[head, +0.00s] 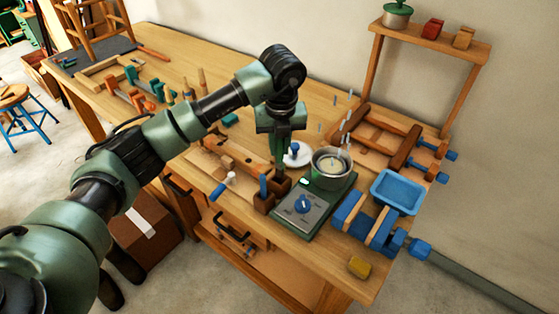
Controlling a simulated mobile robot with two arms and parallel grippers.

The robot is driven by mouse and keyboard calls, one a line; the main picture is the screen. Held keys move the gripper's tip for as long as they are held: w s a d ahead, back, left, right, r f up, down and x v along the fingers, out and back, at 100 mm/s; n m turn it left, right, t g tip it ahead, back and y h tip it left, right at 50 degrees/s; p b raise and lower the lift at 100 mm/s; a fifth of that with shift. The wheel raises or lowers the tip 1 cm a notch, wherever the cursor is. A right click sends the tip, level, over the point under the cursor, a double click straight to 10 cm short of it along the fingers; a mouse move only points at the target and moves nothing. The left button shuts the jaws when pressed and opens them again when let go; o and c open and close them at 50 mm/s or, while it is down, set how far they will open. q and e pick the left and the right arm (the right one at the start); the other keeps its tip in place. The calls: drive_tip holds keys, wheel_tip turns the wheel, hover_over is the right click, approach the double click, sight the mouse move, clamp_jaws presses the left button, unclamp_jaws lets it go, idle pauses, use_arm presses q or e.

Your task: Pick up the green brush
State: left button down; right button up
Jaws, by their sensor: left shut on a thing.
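My left gripper (281,137) points down over the workbench and is shut on the green brush (281,158). The brush is upright, a narrow dark green shape below the fingers. Its lower end is at the small brown wooden holder (264,203); I cannot tell whether it is still inside. A blue-handled tool (263,187) stands in the same holder, left of the green brush. My right gripper is not in view.
A green hot plate (303,215) with a metal pot (331,167) stands right of the holder. A white dish (298,155) is behind. A blue tray (398,191) and blue-jawed clamp (365,222) are farther right. Tools crowd the bench's left.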

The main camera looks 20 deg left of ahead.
use_arm(q)
wheel_tip(320, 180, up, 12)
drive_tip(key=shift+r+b, duration=0.15)
drive_tip(key=shift+b, duration=0.85)
drive_tip(key=shift+r, duration=0.75)
idle(0.6)
